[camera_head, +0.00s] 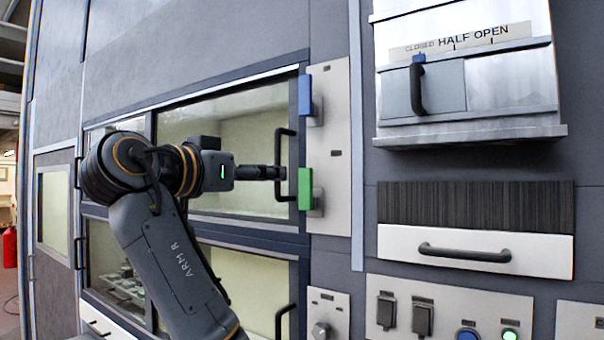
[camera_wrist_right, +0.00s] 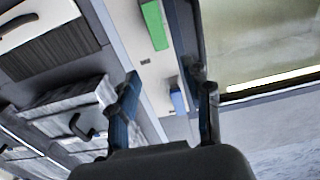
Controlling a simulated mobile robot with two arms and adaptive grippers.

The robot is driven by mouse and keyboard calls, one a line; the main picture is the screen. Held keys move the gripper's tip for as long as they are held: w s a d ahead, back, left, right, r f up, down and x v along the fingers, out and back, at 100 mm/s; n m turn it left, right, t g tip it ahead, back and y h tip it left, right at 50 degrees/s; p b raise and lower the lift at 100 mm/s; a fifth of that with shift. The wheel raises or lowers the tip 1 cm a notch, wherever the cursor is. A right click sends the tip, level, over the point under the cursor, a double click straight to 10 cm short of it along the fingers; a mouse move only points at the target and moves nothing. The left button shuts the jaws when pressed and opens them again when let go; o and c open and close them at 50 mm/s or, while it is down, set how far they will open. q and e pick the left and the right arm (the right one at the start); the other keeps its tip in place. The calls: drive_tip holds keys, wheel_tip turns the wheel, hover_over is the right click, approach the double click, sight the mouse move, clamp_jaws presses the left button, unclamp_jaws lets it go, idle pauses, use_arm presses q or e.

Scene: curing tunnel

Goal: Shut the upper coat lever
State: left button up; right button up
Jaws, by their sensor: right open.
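A blue lever (camera_head: 305,95) sits at the top of a pale vertical plate (camera_head: 340,150) beside the upper window door. A green lever (camera_head: 305,188) sits lower on the same plate. No readable label shows which one is the upper coat lever. My right gripper (camera_head: 275,172) is open and empty in front of the upper door's edge, close to its black handle (camera_head: 291,165) and left of the green lever. In the right wrist view, the blue lever (camera_wrist_right: 178,101) shows between the open fingers (camera_wrist_right: 170,88), beyond them, and the green lever (camera_wrist_right: 154,25) lies above. My left gripper is out of view.
A slide with a black handle (camera_head: 417,88) stands at the left, "CLOSED" end of its scale on the metal box (camera_head: 510,80). A drawer (camera_head: 540,252) and a button panel (camera_head: 450,310) are below. A lower door handle (camera_head: 284,322) is near my arm.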

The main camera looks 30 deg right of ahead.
sight(304, 175)
drive_tip(key=p+x, duration=0.6)
drive_tip(key=x, duration=0.6)
drive_tip(key=shift+w+d+r, duration=0.1)
drive_tip(key=shift+d+r, duration=0.1)
drive_tip(key=shift+d, duration=0.15)
drive_tip(key=shift+w+d+f+p, duration=0.15)
drive_tip(key=shift+w+d+p, duration=0.15)
drive_tip(key=shift+d+p, duration=0.2)
clamp_jaws()
